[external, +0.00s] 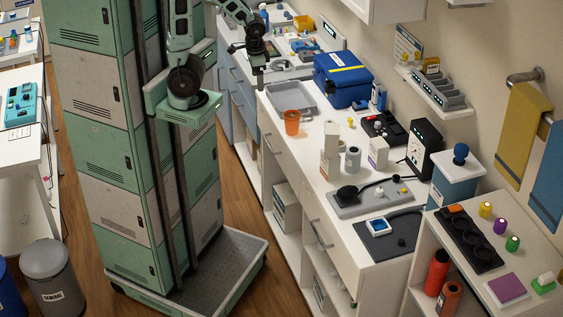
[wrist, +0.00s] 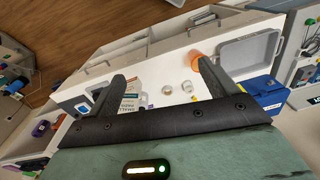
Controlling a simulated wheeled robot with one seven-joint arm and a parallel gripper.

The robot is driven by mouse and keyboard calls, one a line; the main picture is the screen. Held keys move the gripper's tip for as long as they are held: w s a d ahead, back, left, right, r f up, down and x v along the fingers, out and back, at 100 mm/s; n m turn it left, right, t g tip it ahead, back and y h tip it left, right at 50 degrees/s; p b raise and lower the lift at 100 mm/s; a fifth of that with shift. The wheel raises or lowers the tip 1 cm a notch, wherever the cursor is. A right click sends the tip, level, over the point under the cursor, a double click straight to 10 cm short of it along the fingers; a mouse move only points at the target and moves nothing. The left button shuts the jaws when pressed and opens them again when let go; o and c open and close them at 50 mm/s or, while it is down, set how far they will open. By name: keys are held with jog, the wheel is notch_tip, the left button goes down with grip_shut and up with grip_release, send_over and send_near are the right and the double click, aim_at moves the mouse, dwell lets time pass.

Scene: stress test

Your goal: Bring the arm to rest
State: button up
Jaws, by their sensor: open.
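My arm (external: 182,20) rises from the green and grey column and reaches right, over the near edge of the white counter. My gripper (external: 260,80) hangs at its end, just left of the grey tray. In the wrist view my gripper (wrist: 162,72) is open, its two dark fingers apart with nothing held between them. The counter top with small items shows beyond the fingers. An orange cup (external: 292,122) stands on the counter in front of the tray; in the wrist view the cup (wrist: 195,59) appears close to the right finger, at a depth I cannot tell.
The grey tray (external: 312,97) and blue case (external: 357,84) stand beside my gripper. White boxes (external: 329,160), a dark device (external: 425,148) and a scale-like plate (external: 345,208) fill the counter. The wooden floor (external: 240,205) between column and counter is clear.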

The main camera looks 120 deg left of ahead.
jog(key=shift+s+r, duration=0.1)
jog(key=shift+s, duration=0.1)
notch_tip(320, 180, down, 9)
jog(key=b, duration=0.8)
jog(key=shift+r+b, duration=0.15)
jog(key=shift+b, duration=0.15)
jog(key=shift+d, duration=0.1)
